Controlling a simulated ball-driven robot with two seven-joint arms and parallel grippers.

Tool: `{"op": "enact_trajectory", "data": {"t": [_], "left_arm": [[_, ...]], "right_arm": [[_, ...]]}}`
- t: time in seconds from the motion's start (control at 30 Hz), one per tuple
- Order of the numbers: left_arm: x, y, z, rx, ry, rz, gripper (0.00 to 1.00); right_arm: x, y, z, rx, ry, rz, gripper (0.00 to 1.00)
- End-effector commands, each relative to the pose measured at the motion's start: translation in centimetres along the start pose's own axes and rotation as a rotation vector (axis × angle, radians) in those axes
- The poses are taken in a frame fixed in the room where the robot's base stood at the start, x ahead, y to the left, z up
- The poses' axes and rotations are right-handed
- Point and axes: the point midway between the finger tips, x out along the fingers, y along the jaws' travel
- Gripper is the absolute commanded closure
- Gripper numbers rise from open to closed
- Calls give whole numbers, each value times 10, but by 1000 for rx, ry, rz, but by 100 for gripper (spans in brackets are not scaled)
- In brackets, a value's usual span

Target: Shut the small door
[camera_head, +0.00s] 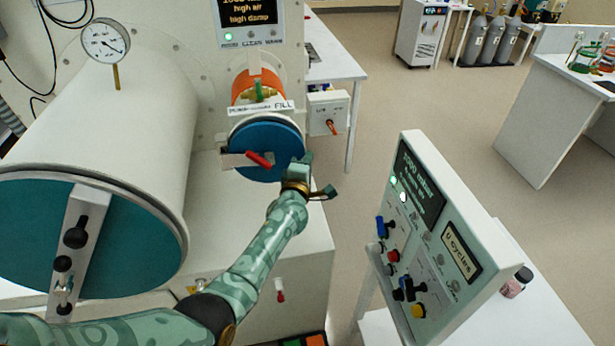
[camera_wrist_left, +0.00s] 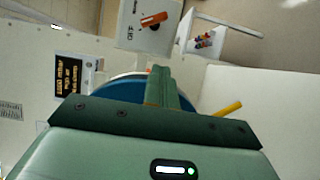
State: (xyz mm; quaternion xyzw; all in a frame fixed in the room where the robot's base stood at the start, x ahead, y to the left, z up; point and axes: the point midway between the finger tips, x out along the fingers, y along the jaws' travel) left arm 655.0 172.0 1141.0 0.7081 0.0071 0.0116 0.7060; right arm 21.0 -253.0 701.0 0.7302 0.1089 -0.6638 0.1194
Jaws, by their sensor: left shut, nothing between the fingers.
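The small door is a round blue disc (camera_head: 270,135) with a red handle (camera_head: 259,159) on a pale bar across its front. It covers the front of a small port; I cannot tell whether it is fully seated. My left gripper (camera_head: 306,160) is shut and empty at the door's right edge, and I cannot tell whether it touches. In the left wrist view the shut fingers (camera_wrist_left: 162,88) stand in front of the blue door (camera_wrist_left: 115,91) and hide part of it. My right gripper is not in view.
A large cylinder with a teal door (camera_head: 130,250) stands at the left. A control panel (camera_head: 440,210) with knobs and buttons stands at the right. A small white box (camera_head: 327,110) with an orange-red handle is just beyond the small door. Open floor (camera_head: 420,105) lies behind.

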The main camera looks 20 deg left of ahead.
Motion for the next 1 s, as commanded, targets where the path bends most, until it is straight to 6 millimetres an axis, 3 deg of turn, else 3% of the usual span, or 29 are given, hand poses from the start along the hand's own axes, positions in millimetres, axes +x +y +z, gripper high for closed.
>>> {"op": "enact_trajectory", "data": {"t": [0.3, 1.0], "left_arm": [[16, -1, -4, -3, 76, -4, 100], [14, -1, -1, -2, 81, -6, 100]], "right_arm": [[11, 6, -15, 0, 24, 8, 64], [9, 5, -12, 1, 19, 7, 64]]}}
